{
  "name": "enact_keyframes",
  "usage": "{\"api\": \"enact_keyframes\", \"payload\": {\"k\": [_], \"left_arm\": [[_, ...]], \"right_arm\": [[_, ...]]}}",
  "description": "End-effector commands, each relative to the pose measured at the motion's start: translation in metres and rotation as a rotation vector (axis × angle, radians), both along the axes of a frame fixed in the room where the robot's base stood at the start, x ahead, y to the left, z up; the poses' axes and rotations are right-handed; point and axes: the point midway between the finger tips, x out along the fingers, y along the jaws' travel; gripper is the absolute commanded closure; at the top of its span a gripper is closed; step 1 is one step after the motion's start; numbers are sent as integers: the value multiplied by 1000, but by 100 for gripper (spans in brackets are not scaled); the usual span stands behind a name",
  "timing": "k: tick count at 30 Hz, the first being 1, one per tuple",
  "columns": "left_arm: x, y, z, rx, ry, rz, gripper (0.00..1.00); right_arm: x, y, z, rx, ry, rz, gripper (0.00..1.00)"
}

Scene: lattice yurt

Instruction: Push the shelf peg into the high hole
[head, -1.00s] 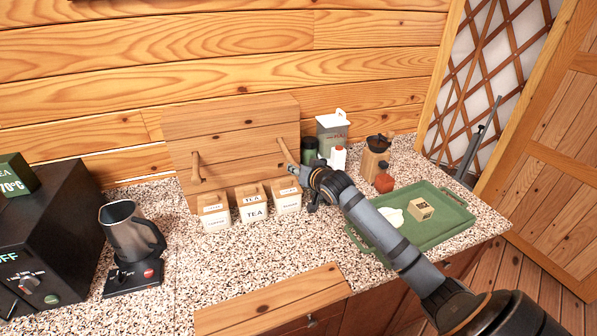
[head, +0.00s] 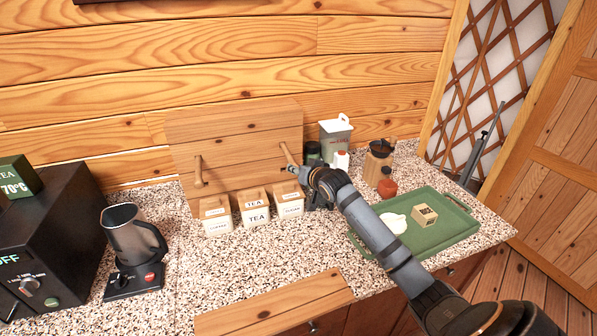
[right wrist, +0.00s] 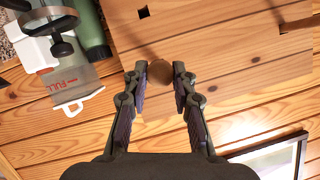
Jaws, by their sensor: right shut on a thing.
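A wooden peg board (head: 240,135) stands upright against the back wall. One peg (head: 198,171) sticks out of its left side. The shelf peg (head: 287,153) is at its upper right. My right gripper (head: 291,169) is at this peg. In the right wrist view, the gripper (right wrist: 160,76) is shut on the peg (right wrist: 159,72), whose round end shows between the fingertips. I cannot tell how deep the peg sits. My left gripper is not in view.
Several labelled tea and coffee boxes (head: 254,208) stand below the board. A green tray (head: 450,235) lies under my right forearm. The front-middle counter is clear.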

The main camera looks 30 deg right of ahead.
Motion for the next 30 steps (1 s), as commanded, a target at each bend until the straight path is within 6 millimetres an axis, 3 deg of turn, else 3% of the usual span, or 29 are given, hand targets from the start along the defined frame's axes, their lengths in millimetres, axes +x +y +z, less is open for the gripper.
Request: {"api": "enact_keyframes", "payload": {"k": [19,20,21,25,30], "left_arm": [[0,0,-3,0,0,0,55],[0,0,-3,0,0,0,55],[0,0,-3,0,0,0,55],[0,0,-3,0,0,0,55],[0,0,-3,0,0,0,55]], "right_arm": [[16,-3,0,1,0,1,100],[16,-3,0,0,0,1,71],[16,-3,0,0,0,1,66],[15,-3,0,0,0,1,48],[15,-3,0,0,1,2,48]]}}
